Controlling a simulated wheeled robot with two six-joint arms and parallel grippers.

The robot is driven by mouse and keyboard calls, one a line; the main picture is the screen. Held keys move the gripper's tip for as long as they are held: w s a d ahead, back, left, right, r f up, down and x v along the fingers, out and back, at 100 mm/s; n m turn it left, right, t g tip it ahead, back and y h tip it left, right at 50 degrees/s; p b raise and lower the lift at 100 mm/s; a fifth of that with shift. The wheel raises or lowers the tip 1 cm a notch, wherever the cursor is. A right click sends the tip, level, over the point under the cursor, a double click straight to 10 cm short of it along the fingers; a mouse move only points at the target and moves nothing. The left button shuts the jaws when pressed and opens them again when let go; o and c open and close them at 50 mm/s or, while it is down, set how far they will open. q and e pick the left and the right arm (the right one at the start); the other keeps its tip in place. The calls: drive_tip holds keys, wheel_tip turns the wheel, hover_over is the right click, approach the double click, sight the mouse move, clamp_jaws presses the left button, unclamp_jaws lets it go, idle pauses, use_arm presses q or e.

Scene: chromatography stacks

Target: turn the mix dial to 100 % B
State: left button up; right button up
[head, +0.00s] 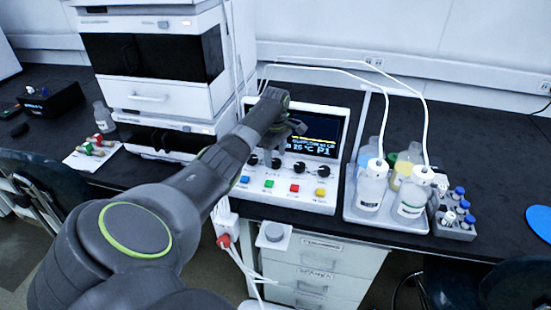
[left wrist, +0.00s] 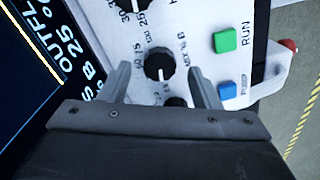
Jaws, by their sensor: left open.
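The mix dial (left wrist: 158,65) is a small black round knob on the white control panel, with lettering that reads roughly "MIX % B" beside it in the left wrist view. My left gripper (left wrist: 160,68) is open, its two fingers on either side of the dial; I cannot tell whether they touch it. Where the dial points is too small to read. In the head view my left gripper (head: 284,134) is over the pump unit (head: 334,195), in front of its screen (head: 318,125). My right gripper is not in view.
Other black knobs sit close by, one above (left wrist: 130,3) and one below (left wrist: 176,102) the mix dial. A green button (left wrist: 225,40) and a blue button (left wrist: 227,90) lie to the right. A bottle tray (head: 385,215) stands right of the unit, a module stack (head: 150,95) left.

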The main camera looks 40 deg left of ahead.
use_arm(q)
drive_tip(key=shift+f, duration=0.95)
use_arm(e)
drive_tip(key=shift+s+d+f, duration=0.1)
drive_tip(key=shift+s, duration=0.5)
use_arm(q)
drive_tip(key=c, duration=1)
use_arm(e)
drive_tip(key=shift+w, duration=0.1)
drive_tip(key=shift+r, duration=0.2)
